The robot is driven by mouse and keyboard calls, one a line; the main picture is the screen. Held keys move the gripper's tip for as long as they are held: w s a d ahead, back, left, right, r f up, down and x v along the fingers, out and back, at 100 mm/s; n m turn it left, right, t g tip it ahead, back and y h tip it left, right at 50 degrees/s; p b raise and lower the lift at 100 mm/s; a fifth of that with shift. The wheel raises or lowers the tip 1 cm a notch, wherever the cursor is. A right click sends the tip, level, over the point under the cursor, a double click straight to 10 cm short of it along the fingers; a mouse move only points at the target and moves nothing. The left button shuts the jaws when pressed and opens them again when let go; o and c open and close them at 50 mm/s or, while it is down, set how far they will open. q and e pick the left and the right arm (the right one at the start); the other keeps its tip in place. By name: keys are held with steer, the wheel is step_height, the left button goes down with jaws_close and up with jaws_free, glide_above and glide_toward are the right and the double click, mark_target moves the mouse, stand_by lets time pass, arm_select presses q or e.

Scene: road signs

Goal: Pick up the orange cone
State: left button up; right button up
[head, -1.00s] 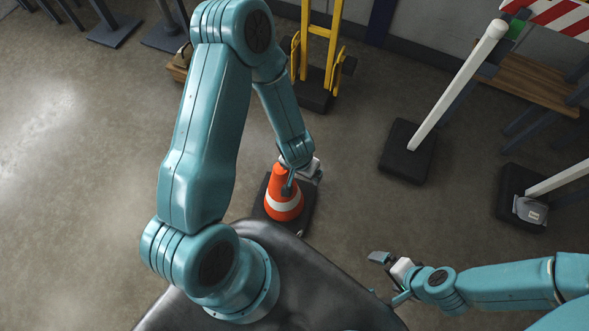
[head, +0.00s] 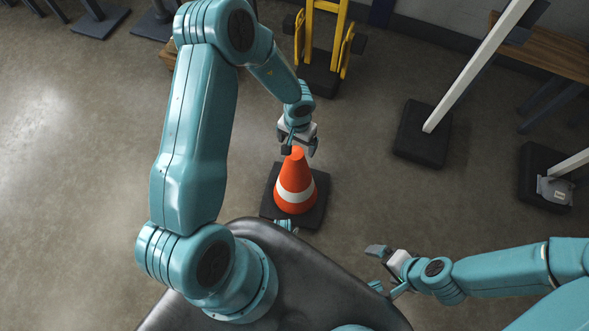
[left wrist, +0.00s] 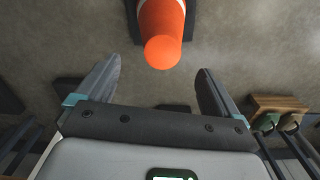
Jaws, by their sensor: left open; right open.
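The orange cone (head: 295,178) with a white band stands upright on its black square base (head: 312,214) on the floor, just in front of my body. My left gripper (head: 299,150) is open and empty, at the far side of the cone's top in the head view. In the left wrist view the cone's orange tip (left wrist: 163,50) lies ahead of and between the two spread fingers (left wrist: 155,88), and I see no contact. My right gripper (head: 372,268) is open and empty, low and to the right of the cone.
A yellow hand truck (head: 322,50) stands behind the cone. White posts on black bases (head: 422,135) stand to the right, near a wooden bench (head: 545,52). The concrete floor around the cone is mostly clear.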

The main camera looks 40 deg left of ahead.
mark_target(296, 153)
arm_select(q)
step_height(296, 153, down, 3)
steer(key=shift+r+b, duration=0.1)
steer(key=shift+b, duration=0.4)
steer(key=f+b, duration=0.4)
steer(key=f, duration=0.1)
steer(key=shift+s+a+f, duration=0.1)
steer(key=shift+s+f, duration=0.1)
steer(key=shift+r, duration=0.15)
steer(key=shift+c, duration=0.5)
jaws_close()
